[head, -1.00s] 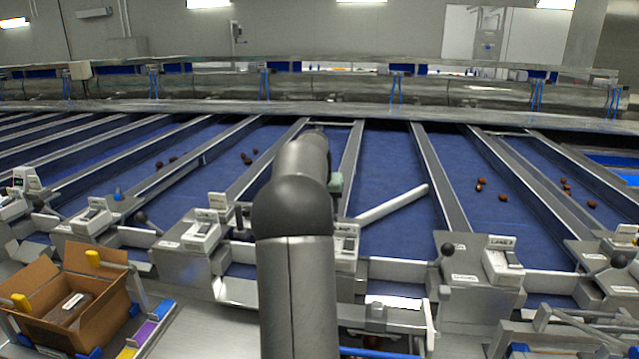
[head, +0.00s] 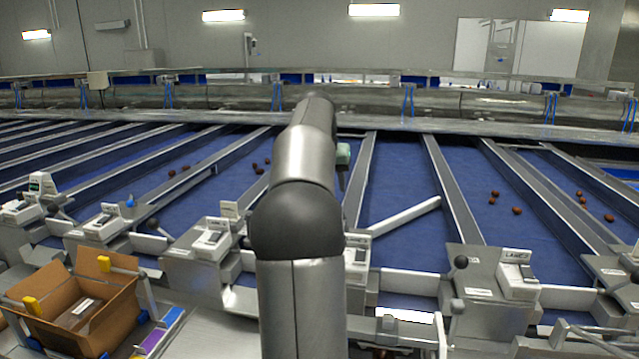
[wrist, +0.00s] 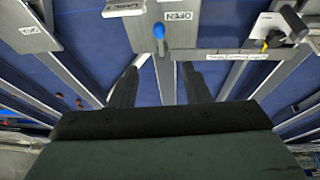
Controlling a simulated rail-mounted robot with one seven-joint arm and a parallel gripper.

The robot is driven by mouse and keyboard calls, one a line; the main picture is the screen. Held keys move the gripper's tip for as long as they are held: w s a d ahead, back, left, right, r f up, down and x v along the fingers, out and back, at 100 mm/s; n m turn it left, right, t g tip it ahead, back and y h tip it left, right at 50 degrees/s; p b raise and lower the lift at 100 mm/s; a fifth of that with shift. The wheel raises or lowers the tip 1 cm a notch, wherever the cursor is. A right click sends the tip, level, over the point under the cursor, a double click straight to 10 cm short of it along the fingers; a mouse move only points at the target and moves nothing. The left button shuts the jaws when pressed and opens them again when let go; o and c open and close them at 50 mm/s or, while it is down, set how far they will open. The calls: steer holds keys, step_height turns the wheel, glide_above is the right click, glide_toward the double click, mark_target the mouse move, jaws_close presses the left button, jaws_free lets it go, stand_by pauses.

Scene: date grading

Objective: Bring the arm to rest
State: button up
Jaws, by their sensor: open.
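My gripper (wrist: 158,78) shows in the wrist view as two dark fingers spread well apart, with nothing held between them. It hangs above the lane fronts, with a blue-tipped lever (wrist: 158,32) and a plate marked "OPEN" (wrist: 178,16) ahead of the fingertips. In the head view my arm (head: 298,220) rises through the middle of the picture and leans away over the blue lanes.
Blue lanes (head: 400,185) with metal dividers run to the back, several carrying loose dates (head: 516,211). Lever boxes (head: 518,280) line the front. An open cardboard box (head: 60,318) stands front left. A pale diagonal bar (head: 405,215) crosses one lane right of my arm.

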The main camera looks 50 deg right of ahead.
steer(key=w+a+f+n+y, duration=0.1)
steer(key=a+f+n, duration=0.15)
steer(key=a, duration=0.75)
steer(key=w+a+f+n+t+y, duration=0.1)
steer(key=w+a+f+n, duration=0.15)
steer(key=a, duration=0.75)
steer(key=w+a+f+n+y, duration=0.1)
steer(key=a+f, duration=0.2)
steer(key=a, duration=0.6)
steer(key=s+a+f+n, duration=0.2)
steer(key=s+a+f, duration=0.2)
steer(key=a, duration=0.3)
steer(key=s+a+f+n+y, duration=0.1)
steer(key=s+a+f+n, duration=0.1)
steer(key=s+a+f, duration=0.3)
steer(key=s+a+f+n+g, duration=0.1)
steer(key=s+a+f+n, duration=0.2)
steer(key=s+a, duration=0.5)
steer(key=shift+a+f+y, duration=0.3)
steer(key=shift+a+f, duration=0.6)
steer(key=shift+a, duration=0.3)
